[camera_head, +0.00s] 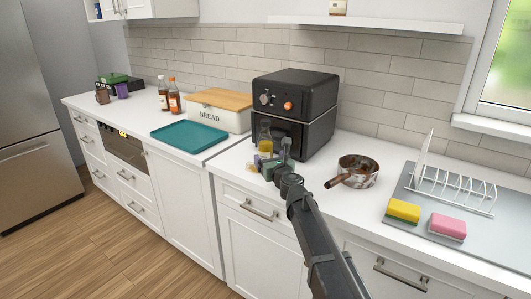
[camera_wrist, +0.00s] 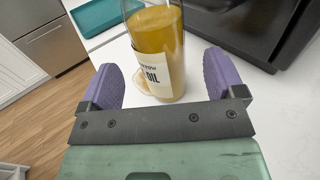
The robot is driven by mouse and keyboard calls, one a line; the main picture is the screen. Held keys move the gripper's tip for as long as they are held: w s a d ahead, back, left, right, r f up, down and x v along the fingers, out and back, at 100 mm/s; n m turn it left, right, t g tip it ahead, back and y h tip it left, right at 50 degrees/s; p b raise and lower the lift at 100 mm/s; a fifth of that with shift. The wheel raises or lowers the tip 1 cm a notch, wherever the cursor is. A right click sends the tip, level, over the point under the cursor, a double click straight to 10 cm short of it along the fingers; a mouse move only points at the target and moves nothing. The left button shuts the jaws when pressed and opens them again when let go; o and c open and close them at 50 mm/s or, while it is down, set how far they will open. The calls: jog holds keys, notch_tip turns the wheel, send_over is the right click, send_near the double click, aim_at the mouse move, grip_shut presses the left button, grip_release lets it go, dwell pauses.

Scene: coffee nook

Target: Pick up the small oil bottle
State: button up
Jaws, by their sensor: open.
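The small oil bottle (camera_head: 265,140) stands upright on the white counter, just left of the black air fryer. It is glass with yellow oil and a pale label, and my arm partly hides its lower part in the head view. In the wrist view the oil bottle (camera_wrist: 157,55) stands just beyond my gripper (camera_wrist: 163,82), in line with the gap between the two purple fingers. The fingers are apart, one on each side of the gap, with nothing clamped. I cannot tell whether the bottle's near side is between the fingertips.
The black air fryer (camera_head: 291,110) stands close to the bottle's right. A teal tray (camera_head: 189,136) and a bread box (camera_head: 219,117) are to the left. A pot (camera_head: 358,172) stands to the right. A small pale round thing (camera_wrist: 140,80) lies beside the bottle's base.

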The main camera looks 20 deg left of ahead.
aim_at(268, 155)
jog(key=x, duration=0.5)
jog(key=shift+w+a, duration=0.1)
jog(key=shift+c, duration=0.3)
jog(key=c, duration=1.4)
jog(key=shift+r, duration=0.1)
notch_tip(268, 155, up, 20)
jog(key=p, duration=2)
